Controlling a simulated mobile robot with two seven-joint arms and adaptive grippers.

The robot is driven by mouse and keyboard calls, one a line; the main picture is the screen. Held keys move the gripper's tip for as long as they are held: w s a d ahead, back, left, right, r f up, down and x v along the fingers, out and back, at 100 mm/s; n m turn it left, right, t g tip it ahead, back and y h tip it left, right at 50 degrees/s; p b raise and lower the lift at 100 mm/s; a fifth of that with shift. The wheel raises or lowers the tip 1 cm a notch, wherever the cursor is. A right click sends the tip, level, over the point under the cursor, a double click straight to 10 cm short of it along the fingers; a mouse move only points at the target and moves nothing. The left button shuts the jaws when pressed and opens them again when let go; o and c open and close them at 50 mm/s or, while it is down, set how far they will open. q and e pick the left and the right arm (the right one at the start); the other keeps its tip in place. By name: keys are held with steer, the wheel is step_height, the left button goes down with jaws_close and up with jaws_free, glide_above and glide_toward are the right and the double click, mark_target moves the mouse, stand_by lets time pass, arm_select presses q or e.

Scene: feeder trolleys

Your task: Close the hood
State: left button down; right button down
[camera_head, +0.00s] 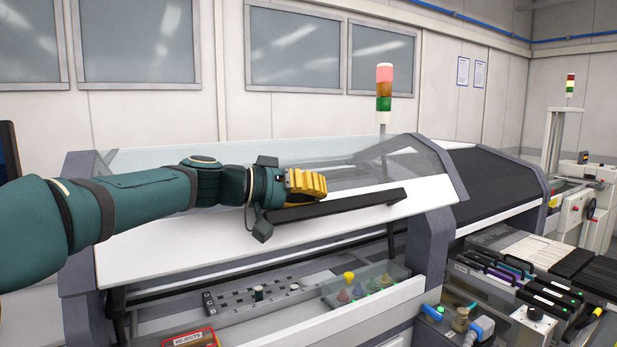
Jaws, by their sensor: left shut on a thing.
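The hood (165,245) is a white panel with a clear glazed upper part, on the machine in the middle of the view. It stands partly raised, with an open gap below its lower edge. A long black handle (365,202) runs along its front face. My left gripper (308,188), with yellow fingers, reaches in from the left and is shut on the handle near its left end. The fingers' exact contact is partly hidden. My right gripper is not in view.
Below the hood lie a perforated plate (250,299) and several coloured nozzles or bottles. A red-edged rejects bin (190,339) stands at the bottom. A signal tower (384,88) rises behind. A feeder trolley (520,280) with dark modules stands at right.

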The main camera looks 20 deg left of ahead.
mark_target(314, 239)
arm_select(q)
steer(key=shift+m+y, duration=0.3)
steer(key=shift+m, duration=0.3)
step_height(314, 239, down, 9)
steer(key=shift+d+r+b, duration=0.1)
steer(key=shift+r+b, duration=0.05)
steer(key=shift+b, duration=0.4)
step_height(314, 239, down, 14)
steer(key=w+a+m, duration=0.1)
steer(key=a+m, duration=0.1)
steer(key=shift+w+a+m+y, duration=0.2)
steer(key=shift+w+m+y, duration=0.2)
steer(key=shift+a, duration=0.1)
